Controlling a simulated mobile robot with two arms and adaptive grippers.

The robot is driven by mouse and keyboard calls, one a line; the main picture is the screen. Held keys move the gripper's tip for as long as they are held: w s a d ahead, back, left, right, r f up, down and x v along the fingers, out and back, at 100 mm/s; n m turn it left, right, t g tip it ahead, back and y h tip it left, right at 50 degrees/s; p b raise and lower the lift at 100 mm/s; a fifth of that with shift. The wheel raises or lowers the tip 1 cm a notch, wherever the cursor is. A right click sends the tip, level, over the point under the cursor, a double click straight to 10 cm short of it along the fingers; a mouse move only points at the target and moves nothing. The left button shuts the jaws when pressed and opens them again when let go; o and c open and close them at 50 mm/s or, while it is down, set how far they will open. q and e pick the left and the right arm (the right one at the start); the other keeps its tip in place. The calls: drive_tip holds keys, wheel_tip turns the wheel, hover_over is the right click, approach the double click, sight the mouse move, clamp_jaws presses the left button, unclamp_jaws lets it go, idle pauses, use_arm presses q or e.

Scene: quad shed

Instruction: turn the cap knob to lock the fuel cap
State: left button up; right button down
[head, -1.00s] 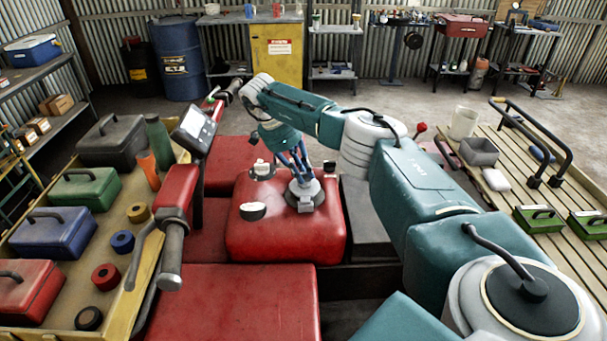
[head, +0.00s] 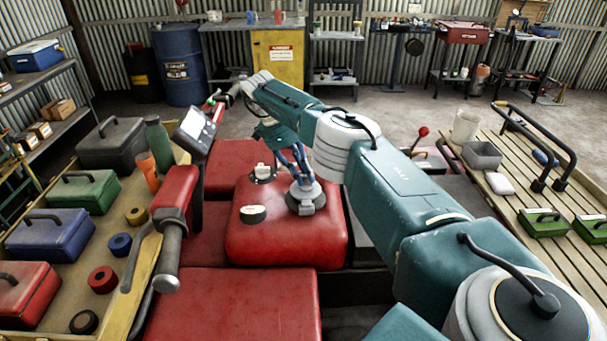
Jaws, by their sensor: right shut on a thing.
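The red fuel tank (head: 275,240) lies in the middle of the head view. A grey round fuel cap (head: 318,206) sits on its top, toward the right side. My right gripper (head: 303,188) reaches down onto this cap from above, its blue-grey fingers shut on the cap knob. The knob is largely hidden between the fingers, so its turn angle cannot be read. My left gripper does not show.
A black-sided cap with a pale top (head: 252,214) and another small cap (head: 262,173) sit on the tank. A handlebar with a display (head: 197,128) rises at left, beside a yellow tray (head: 72,325) of toolboxes and rolls. A slatted wooden rack (head: 490,160) is at right.

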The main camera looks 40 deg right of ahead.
sight(304, 176)
drive_tip(key=c, duration=1.6)
unclamp_jaws()
drive_tip(key=shift+r, duration=0.1)
drive_tip(key=shift+c, duration=0.2)
wheel_tip(304, 176, up, 10)
